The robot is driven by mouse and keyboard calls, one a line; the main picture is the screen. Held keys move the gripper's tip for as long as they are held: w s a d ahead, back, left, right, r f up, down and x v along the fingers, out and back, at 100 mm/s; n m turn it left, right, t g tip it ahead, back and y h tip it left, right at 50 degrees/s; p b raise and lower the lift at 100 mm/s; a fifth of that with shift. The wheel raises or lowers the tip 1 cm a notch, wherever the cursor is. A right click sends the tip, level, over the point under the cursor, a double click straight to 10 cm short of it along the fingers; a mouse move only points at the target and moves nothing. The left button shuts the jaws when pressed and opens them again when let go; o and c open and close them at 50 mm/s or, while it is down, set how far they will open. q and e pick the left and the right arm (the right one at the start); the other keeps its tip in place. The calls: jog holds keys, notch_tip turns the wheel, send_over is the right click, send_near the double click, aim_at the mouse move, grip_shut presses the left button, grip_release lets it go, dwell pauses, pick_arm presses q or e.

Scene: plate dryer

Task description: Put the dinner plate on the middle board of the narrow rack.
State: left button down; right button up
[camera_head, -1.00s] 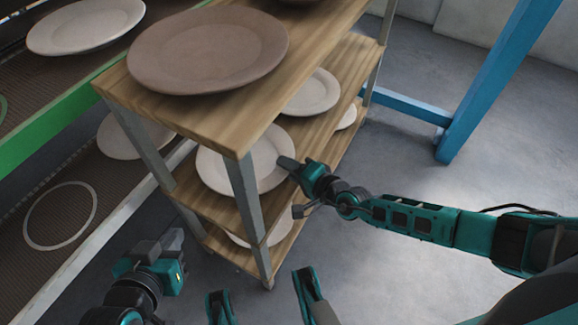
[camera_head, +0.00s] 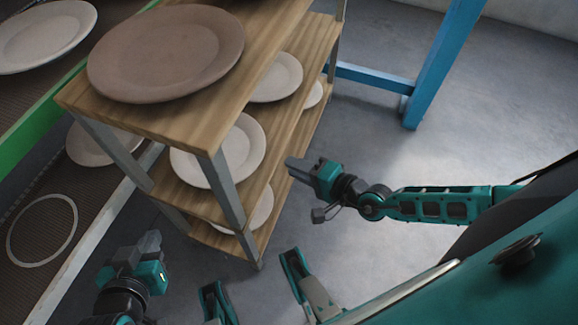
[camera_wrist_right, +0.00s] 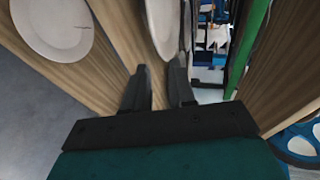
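A white plate (camera_head: 243,150) lies on the middle board (camera_head: 283,137) of the narrow wooden rack, near its front end and partly behind a grey post. I take it to be the dinner plate. My right gripper (camera_head: 292,167) is to the right of this board, apart from the plate, with nothing in it. In the right wrist view its two fingers (camera_wrist_right: 160,88) stand apart, with a white plate (camera_wrist_right: 165,25) beyond them. My left gripper (camera_head: 152,245) hangs at the lower left, away from the rack; its fingers look empty but their opening is unclear.
A large brownish plate (camera_head: 165,55) lies on the rack's top board. A smaller white plate (camera_head: 277,80) lies further back on the middle board, and another (camera_head: 256,212) on the bottom board. A green-edged shelf (camera_head: 30,125) stands left; a blue frame (camera_head: 440,70) stands behind.

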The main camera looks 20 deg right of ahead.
jog(key=s+a+r+n+g+h, duration=0.2)
jog(key=s+r+n, duration=0.4)
jog(key=n, duration=0.8)
jog(key=shift+a+n+h, duration=0.3)
jog(key=shift+a+h, duration=0.6)
jog(key=shift+a, duration=0.3)
jog(key=shift+s, duration=0.1)
